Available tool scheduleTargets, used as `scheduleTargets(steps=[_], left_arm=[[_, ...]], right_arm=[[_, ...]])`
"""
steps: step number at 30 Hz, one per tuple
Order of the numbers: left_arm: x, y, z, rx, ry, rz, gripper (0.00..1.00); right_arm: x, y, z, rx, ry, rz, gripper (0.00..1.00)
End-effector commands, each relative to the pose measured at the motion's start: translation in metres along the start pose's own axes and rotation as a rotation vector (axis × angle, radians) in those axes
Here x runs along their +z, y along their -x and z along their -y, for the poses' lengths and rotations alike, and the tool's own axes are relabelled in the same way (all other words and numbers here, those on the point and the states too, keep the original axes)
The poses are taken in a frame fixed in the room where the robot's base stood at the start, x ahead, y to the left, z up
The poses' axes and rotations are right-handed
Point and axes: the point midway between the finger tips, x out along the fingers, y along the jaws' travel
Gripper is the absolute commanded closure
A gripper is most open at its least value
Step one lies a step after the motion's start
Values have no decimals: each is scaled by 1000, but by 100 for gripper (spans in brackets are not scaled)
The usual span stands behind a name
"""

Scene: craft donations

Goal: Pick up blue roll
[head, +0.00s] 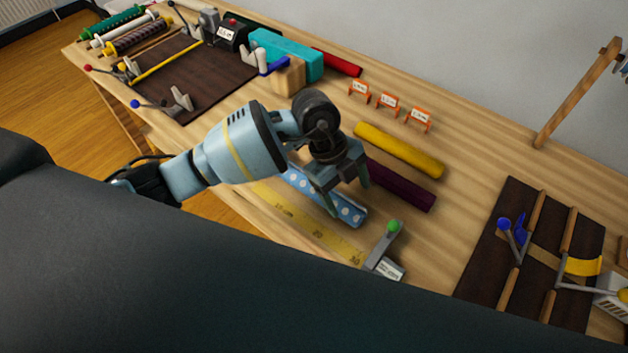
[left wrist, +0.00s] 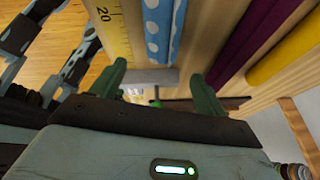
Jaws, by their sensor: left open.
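The blue roll (head: 349,213) with white dots lies on the wooden table, along a yellow measuring strip (head: 318,232). My left gripper (head: 345,188) is open above it and hides part of the roll. In the left wrist view the blue roll (left wrist: 161,32) shows ahead, within the gap between the two green fingertips (left wrist: 160,85), with nothing held. My right gripper is not in view.
A purple roll (head: 402,188) and a yellow roll (head: 400,150) lie just right of the gripper. A green-knobbed metal piece (head: 384,246) stands near the strip's end. Dark boards with fittings lie at the far left (head: 205,75) and right (head: 490,235).

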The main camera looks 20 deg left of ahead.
Motion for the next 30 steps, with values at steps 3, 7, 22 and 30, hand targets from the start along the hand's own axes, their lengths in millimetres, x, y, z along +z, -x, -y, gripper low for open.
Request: scheduleTargets(steps=[3, 7, 22, 30], left_arm=[[46, 27, 0, 65, 108, 232, 25], [71, 47, -2, 95, 187, 370, 25], [86, 29, -7, 105, 211, 404, 25], [87, 23, -8, 103, 209, 404, 25]], right_arm=[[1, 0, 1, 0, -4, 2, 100], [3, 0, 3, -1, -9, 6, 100], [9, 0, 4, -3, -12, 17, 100], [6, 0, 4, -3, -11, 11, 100]])
